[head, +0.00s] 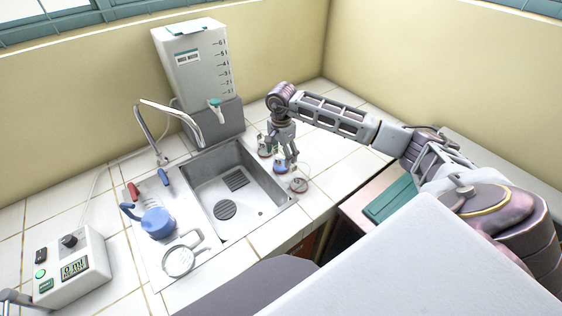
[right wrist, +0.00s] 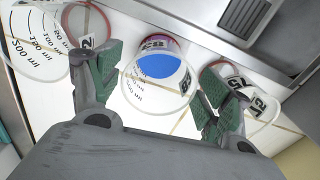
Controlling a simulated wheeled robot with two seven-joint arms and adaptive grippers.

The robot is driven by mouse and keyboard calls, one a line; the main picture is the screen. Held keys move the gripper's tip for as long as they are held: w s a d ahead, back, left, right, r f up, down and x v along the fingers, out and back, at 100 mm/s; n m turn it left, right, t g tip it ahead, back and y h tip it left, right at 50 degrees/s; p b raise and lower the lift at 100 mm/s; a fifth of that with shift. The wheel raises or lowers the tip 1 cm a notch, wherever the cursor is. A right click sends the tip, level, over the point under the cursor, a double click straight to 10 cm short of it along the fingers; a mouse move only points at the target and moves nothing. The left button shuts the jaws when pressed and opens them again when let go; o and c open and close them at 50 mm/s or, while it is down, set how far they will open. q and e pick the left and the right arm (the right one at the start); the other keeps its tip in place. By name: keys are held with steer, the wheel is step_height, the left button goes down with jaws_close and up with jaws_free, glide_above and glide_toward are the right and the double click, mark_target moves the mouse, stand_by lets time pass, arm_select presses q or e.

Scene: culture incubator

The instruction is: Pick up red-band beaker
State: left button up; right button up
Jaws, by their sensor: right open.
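My right gripper (head: 284,156) is open and points down over the beakers on the counter right of the sink. In the right wrist view its green-padded fingers (right wrist: 158,84) stand apart on either side of a clear beaker with blue liquid (right wrist: 157,66). This beaker shows a reddish band by its label; it also shows in the head view (head: 281,168). I cannot tell surely which beaker is the red-band one.
Another beaker (head: 264,152) stands behind the gripper, and labelled glassware (right wrist: 262,107) shows by the right finger. The steel sink (head: 208,172) lies left. A water tank (head: 193,65) stands behind.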

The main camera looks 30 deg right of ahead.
mark_target(281, 162)
steer(key=shift+s+a+f+p, duration=0.15)
steer(key=shift+f+p, duration=0.35)
steer(key=shift+f, duration=1.8)
steer(key=shift+c, duration=0.2)
steer(key=c, duration=0.8)
